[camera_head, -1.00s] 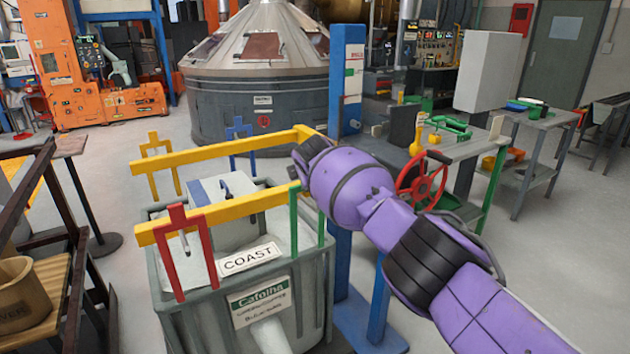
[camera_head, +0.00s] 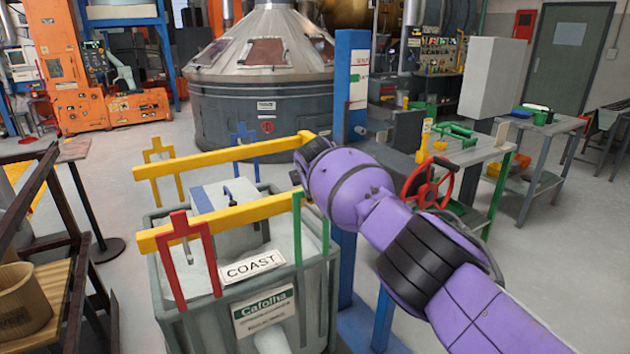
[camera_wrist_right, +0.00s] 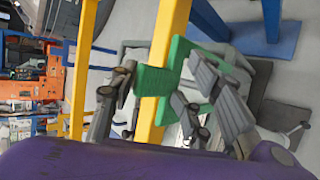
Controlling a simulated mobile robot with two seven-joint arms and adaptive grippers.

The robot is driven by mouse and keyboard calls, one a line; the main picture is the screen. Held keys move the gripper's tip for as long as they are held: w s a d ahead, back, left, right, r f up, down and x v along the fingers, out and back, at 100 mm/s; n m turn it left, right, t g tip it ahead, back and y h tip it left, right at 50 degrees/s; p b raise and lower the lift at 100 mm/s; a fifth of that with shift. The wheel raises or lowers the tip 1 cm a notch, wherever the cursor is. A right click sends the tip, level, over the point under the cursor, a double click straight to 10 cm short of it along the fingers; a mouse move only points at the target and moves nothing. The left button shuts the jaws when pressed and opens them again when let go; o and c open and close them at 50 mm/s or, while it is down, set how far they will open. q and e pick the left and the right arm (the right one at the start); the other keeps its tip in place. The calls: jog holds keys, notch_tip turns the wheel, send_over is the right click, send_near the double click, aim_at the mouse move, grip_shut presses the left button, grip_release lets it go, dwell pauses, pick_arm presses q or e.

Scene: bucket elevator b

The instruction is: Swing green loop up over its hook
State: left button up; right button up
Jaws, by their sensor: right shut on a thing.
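The green loop (camera_head: 297,230) is at the right end of the front yellow bar, its legs hanging down beside the grey bin. In the right wrist view the green loop (camera_wrist_right: 152,82) lies across a yellow bar. My right gripper (camera_wrist_right: 155,84) is shut on the green loop there, with a finger on either side. In the head view my purple right wrist hides the gripper and the loop's top. I cannot make out the green loop's hook. My left gripper is not in view.
A red loop (camera_head: 178,222) is at the front bar's left end. Yellow (camera_head: 160,155) and blue (camera_head: 241,136) loops stand at the rear bar (camera_head: 210,161). The grey bin (camera_head: 205,325) is below. A blue post (camera_head: 341,100) and red handwheel (camera_head: 428,183) stand close to my right arm.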

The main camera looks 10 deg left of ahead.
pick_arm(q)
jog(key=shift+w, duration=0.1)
pick_arm(e)
jog(key=shift+s+a+f, duration=0.15)
jog(key=shift+a+f, duration=0.05)
jog(key=shift+f, duration=0.5)
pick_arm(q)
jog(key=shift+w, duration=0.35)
pick_arm(e)
jog(key=v, duration=1.2)
jog(key=shift+w+d+r, duration=0.2)
jog(key=shift+d+r, duration=0.05)
jog(key=shift+r, duration=0.3)
